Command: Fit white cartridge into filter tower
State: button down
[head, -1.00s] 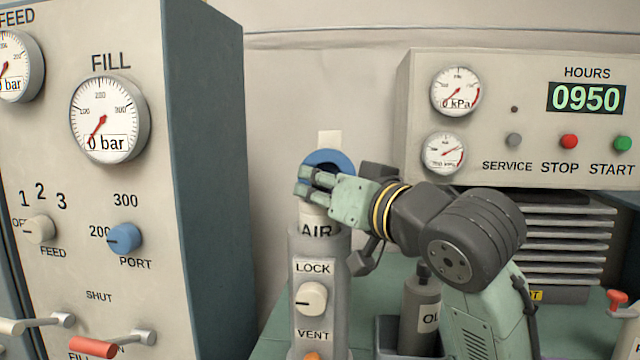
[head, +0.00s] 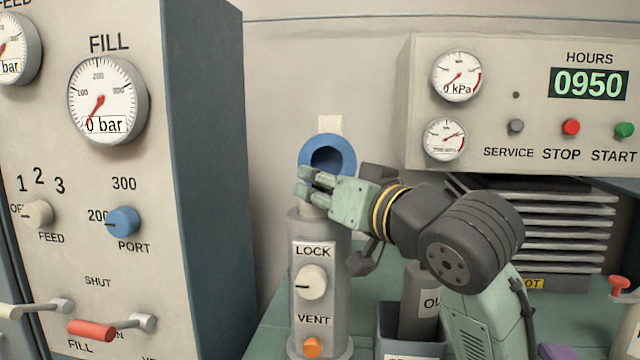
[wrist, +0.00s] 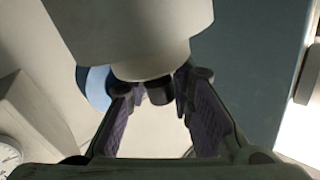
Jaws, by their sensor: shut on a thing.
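The filter tower (head: 322,238) is the grey upright cylinder with the LOCK/VENT knob (head: 312,283) on its front. My gripper (head: 308,186) is just above its top, reaching in from the right. It is shut on the white cartridge (head: 311,211). Only a short pale piece of the cartridge shows between the fingers and the tower's top, and its AIR label is hidden. It appears to be down in the tower's opening; how deep, I cannot tell. In the wrist view a dark knob sits between my fingertips (wrist: 160,96), against a pale cylinder.
A blue ring (head: 345,151) with a dark hole is behind my gripper. The tall FILL panel (head: 60,180) stands close on the left. A dark holder with a grey bottle (head: 420,305) stands right of the tower, below my arm. The gauge panel (head: 535,110) is at back right.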

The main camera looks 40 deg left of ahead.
jog(key=shift+f+b, duration=0.8)
jog(key=shift+f, duration=0.5)
jog(key=c, duration=1.4)
grip_release()
jog(key=shift+s, duration=0.1)
jog(key=shift+o, duration=0.4)
jog(key=v, duration=1.2)
jog(key=shift+r, duration=0.15)
jog(key=shift+s, duration=0.1)
